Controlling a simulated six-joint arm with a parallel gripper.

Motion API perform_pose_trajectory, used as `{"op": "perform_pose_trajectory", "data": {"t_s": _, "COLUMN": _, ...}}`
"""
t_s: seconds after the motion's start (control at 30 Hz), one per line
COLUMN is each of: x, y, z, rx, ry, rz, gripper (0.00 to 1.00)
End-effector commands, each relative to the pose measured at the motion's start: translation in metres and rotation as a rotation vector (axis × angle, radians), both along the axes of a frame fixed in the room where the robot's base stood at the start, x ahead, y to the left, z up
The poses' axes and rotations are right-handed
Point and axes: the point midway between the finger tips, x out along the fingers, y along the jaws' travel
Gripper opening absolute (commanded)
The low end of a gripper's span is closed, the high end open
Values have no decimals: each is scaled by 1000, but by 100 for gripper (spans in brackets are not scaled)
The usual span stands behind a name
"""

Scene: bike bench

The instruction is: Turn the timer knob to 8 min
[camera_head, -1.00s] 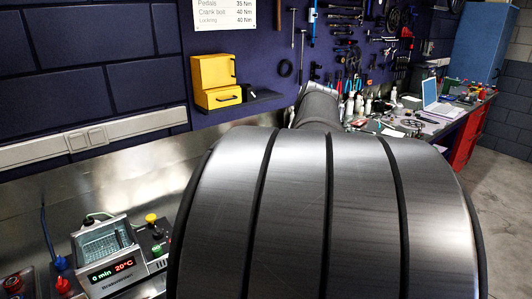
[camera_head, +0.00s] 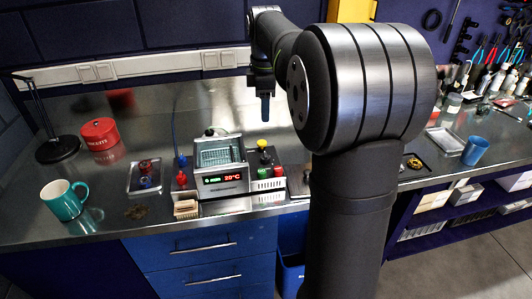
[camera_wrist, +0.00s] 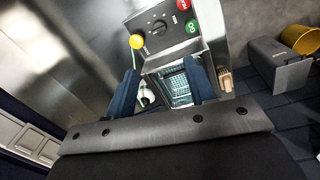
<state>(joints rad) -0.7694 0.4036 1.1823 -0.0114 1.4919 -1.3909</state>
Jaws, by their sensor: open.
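The bath unit (camera_head: 220,158) stands on the steel bench in the head view. Its display (camera_head: 222,179) shows a green minutes figure too blurred to read and a red 20°C. On its right is a control box (camera_head: 266,183) with a yellow button (camera_head: 263,144). In the wrist view a dark knob (camera_wrist: 158,27) sits on the box's grey face, beside the yellow button (camera_wrist: 136,41). Its setting is too small to read. My gripper (camera_head: 265,112) is open and empty, above and behind the box. In the wrist view its blue fingers (camera_wrist: 164,72) are apart, short of the knob.
Red (camera_wrist: 183,5) and green (camera_wrist: 192,27) buttons are near the knob. A blue bottle-like item (camera_head: 181,161) stands left of the unit. A teal mug (camera_head: 64,203), red tin (camera_head: 99,134) and black lamp (camera_head: 57,148) are farther left. Bare bench lies behind the unit.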

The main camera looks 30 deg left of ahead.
Motion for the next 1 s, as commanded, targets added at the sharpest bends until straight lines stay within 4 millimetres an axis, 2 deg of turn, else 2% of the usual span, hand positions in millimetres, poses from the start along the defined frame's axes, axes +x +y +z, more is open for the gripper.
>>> {"op": "perform_pose_trajectory", "data": {"t_s": 0.17, "x": 1, "y": 1, "z": -18, "rx": -4, "ry": 2, "rz": 2, "gripper": 50}}
{"op": "perform_pose_trajectory", "data": {"t_s": 0.7, "x": 7, "y": 4, "z": -133, "rx": -3, "ry": 3, "rz": 0, "gripper": 50}}
{"op": "perform_pose_trajectory", "data": {"t_s": 0.9, "x": 9, "y": 6, "z": -161, "rx": -1, "ry": 0, "rz": -1, "gripper": 50}}
{"op": "perform_pose_trajectory", "data": {"t_s": 1.0, "x": 9, "y": 6, "z": -169, "rx": -1, "ry": 0, "rz": -1, "gripper": 50}}
